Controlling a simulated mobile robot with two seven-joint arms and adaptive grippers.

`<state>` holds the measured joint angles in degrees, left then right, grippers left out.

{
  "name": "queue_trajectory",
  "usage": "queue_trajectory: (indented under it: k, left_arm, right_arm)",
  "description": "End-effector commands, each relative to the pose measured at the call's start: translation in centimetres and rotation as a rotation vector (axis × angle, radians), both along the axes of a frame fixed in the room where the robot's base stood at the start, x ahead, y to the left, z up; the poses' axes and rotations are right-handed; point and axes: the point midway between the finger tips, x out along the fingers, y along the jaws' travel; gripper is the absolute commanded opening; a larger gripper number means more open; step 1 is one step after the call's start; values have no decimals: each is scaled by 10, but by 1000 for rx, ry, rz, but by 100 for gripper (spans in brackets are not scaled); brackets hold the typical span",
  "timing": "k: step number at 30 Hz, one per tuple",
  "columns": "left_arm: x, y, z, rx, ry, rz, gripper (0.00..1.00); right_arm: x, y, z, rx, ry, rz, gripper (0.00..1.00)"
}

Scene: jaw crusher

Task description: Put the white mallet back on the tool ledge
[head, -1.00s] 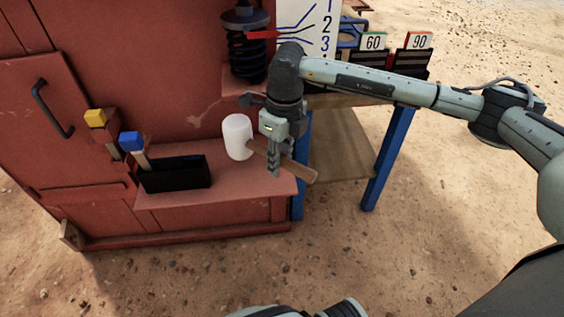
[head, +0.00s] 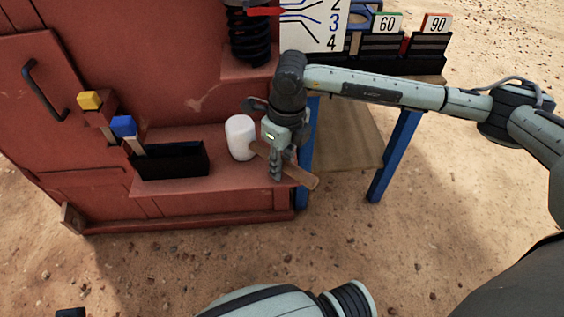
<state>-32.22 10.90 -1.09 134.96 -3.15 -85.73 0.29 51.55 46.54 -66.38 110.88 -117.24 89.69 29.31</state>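The white mallet (head: 240,138) has a white cylindrical head and a brown wooden handle (head: 302,176). It is at the right part of the red tool ledge (head: 222,180), with the handle pointing right and towards me, its end past the ledge's corner. My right gripper (head: 276,176) points down over the handle, near the head. Its fingers overlap the handle, but whether they are closed on it is hard to see. I cannot tell whether the mallet rests on the ledge or hangs just above it. My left gripper does not show clearly.
A blue-legged table (head: 395,155) with racks marked 60 and 90 stands at the right. A spring (head: 249,38) is above.

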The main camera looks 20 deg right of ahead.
Motion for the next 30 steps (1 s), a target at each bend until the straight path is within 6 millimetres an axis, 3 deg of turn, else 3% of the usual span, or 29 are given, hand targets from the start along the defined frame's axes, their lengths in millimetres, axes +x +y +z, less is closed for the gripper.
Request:
queue_trajectory:
  k: [5, 16, 20, 30]
  left_arm:
    - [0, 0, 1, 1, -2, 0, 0]
    - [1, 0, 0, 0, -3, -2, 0]
    - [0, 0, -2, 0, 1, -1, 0]
    - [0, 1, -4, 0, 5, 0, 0]
  right_arm:
    - [0, 0, 0, 0, 0, 0, 41]
    - [1, 0, 5, 0, -1, 0, 41]
    - [0, -1, 25, 1, -5, 0, 41]
    - [-4, -4, 95, 0, -4, 1, 41]
